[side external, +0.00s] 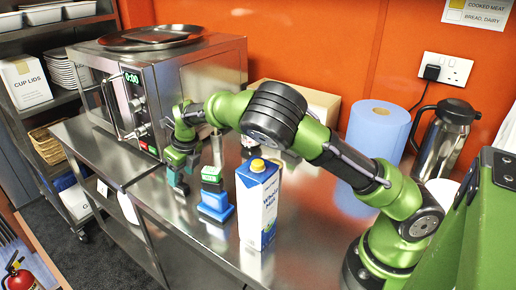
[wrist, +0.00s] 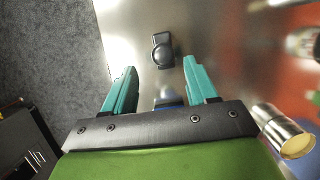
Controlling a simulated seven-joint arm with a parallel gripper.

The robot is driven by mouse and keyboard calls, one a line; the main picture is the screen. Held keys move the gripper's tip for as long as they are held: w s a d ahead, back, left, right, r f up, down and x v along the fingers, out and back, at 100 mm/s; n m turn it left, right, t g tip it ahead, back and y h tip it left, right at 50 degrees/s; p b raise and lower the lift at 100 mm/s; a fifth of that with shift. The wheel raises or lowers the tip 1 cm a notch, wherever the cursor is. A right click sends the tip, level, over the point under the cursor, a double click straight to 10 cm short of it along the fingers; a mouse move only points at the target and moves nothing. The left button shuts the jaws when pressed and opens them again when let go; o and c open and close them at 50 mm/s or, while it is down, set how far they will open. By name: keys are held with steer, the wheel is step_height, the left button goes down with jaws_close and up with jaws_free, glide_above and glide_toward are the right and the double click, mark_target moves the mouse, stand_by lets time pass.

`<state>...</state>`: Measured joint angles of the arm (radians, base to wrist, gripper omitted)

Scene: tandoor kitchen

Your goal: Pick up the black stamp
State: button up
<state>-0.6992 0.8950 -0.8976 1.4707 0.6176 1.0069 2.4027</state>
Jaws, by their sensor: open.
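The black stamp (wrist: 162,50) shows in the wrist view as a small dark piece with a rounded knob, standing on the steel counter just beyond my fingertips, roughly in line with the gap between them. My gripper (wrist: 160,68) is open, with its two teal fingers apart and nothing held between them. In the side view my gripper (side external: 182,173) points down over the counter near its front edge, in front of the oven. A small dark shape shows under the fingertips there, but I cannot tell whether it is the stamp.
A blue paper roll (side external: 378,128) and a steel jug (side external: 445,135) stand farther right. The counter's front edge is close.

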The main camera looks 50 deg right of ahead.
mark_target(181, 177)
steer(key=x, duration=0.5)
steer(key=shift+w+d, duration=0.2)
steer(key=shift+d, duration=0.15)
steer(key=c, duration=1.1)
